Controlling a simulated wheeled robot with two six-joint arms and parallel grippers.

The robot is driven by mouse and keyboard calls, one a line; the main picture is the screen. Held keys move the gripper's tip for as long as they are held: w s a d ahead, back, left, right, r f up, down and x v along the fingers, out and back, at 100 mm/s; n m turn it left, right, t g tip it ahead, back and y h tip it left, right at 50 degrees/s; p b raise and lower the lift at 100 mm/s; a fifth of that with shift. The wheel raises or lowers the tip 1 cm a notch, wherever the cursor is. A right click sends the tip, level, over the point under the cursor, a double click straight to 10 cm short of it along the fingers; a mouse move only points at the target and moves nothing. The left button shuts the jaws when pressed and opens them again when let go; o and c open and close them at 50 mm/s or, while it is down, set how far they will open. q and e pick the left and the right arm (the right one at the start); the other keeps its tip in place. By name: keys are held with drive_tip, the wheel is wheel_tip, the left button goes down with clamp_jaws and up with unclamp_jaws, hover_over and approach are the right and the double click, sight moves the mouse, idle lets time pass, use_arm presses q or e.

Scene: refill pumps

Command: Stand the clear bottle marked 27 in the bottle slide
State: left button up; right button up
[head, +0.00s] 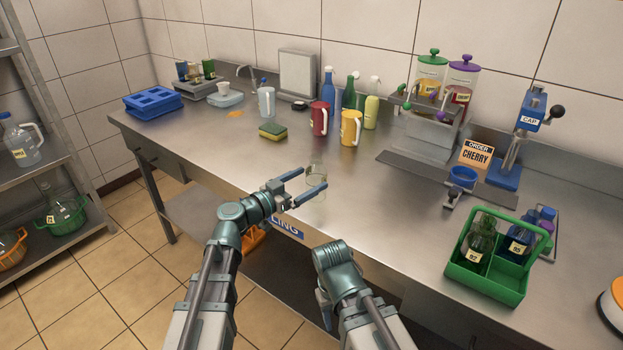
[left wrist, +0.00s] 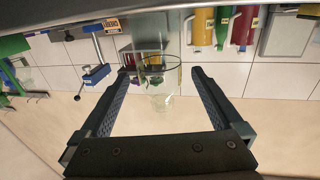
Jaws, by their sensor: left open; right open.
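A clear bottle (head: 317,172) stands on the steel counter near its front edge; no number on it is readable. My left gripper (head: 307,181) is open with its fingers at either side of the bottle. In the left wrist view, the see-through bottle (left wrist: 160,78) shows between the tips of the open left gripper (left wrist: 161,72); I cannot tell whether they touch it. My right gripper (head: 325,308) is low in front of the counter, open and pointing down, partly hidden by its wrist. What looks like the bottle slide, a flat metal track (head: 412,172), runs below the dispensers.
A dispenser stand (head: 432,135), a blue cap press (head: 510,150) and a CHERRY order sign (head: 476,156) stand at the right. A green carrier (head: 486,277) holds dark bottles. Red (head: 319,118) and yellow (head: 351,128) jugs stand behind the clear bottle.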

use_arm(q)
drive_tip(key=v, duration=1)
